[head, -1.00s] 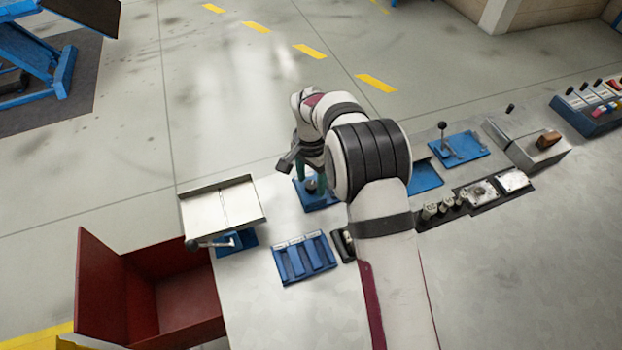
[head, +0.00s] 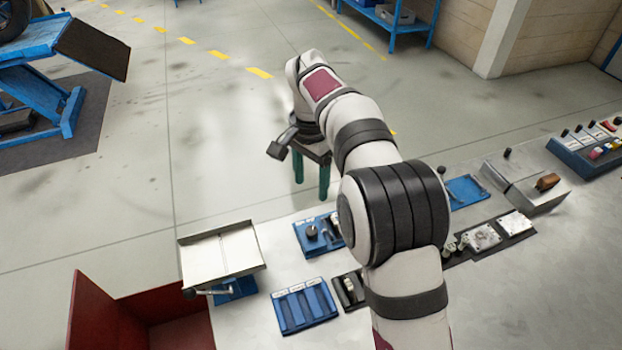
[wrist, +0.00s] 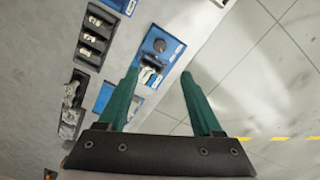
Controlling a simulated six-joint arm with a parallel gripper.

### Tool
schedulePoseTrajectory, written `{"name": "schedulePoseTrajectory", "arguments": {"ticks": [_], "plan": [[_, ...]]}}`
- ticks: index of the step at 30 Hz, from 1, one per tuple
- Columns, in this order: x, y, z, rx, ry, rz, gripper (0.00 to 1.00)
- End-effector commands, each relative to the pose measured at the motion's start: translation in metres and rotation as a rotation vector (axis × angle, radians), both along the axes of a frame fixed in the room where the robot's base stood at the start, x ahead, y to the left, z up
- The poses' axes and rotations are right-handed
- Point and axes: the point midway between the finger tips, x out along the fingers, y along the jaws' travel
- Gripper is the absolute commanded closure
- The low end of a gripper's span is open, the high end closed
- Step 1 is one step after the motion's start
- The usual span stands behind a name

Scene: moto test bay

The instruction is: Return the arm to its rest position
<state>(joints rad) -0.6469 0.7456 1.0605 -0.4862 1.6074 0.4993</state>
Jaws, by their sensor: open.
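My gripper (head: 311,172) has green fingers pointing down, above the far edge of the bench in the head view. In the wrist view my gripper (wrist: 160,95) has its two green fingers well apart, with nothing between them. Below it lies a blue tray (wrist: 163,32) with a dark round knob and a metal part on it; the same blue tray (head: 303,245) shows in the head view, partly hidden by my arm. My arm is raised and reaches away from the camera.
A blue slotted tray (head: 305,308), a metal box with a lever (head: 222,254) and a red bin (head: 95,315) stand at the left. At the right are a dark tray with metal parts (head: 485,237), a grey box (head: 530,185) and a blue rack (head: 585,160). Floor beyond the bench is open.

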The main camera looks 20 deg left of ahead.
Motion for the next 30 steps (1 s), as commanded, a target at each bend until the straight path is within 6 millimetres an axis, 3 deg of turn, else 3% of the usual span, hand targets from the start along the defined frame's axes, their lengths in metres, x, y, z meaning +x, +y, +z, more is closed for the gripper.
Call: {"name": "schedulePoseTrajectory", "arguments": {"ticks": [13,15,17,20,21,24,27,30], "plan": [[0.000,-0.001,0.003,0.000,0.000,0.000,0.33],[-0.001,-0.014,0.011,0.004,0.003,-0.007,0.33],[-0.007,-0.045,0.028,0.015,0.007,-0.019,0.33],[-0.045,-0.126,0.062,0.048,0.024,-0.053,0.33],[-0.070,-0.159,0.070,0.065,0.029,-0.069,0.33],[-0.145,-0.222,0.071,0.106,0.034,-0.102,0.33],[-0.211,-0.253,0.052,0.140,0.032,-0.131,0.33],[-0.253,-0.264,0.032,0.160,0.027,-0.148,0.33]]}}
